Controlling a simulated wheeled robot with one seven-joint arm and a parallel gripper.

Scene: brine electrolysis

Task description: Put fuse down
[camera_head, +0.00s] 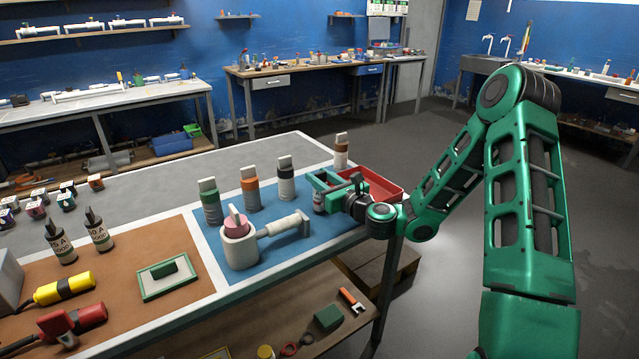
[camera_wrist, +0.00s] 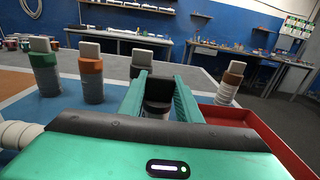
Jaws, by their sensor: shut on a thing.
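My gripper (camera_head: 322,186) is shut on a fuse (camera_head: 319,203) over the right end of the blue mat (camera_head: 290,258). The fuse is mostly hidden by the fingers. In the wrist view its dark top (camera_wrist: 158,90) shows between the two green fingers. I cannot tell whether its lower end touches the mat. Two dark fuses with pale labels, a left one (camera_head: 60,243) and a right one (camera_head: 98,232), stand upright on the brown mat (camera_head: 115,285).
Bottles with green (camera_head: 210,203), orange (camera_head: 250,190) and black (camera_head: 286,180) bands stand left of my gripper. An orange-banded bottle (camera_head: 341,155) stands behind it. A red tray (camera_head: 385,190) lies right. A white vessel (camera_head: 240,248) with a side arm stands in front.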

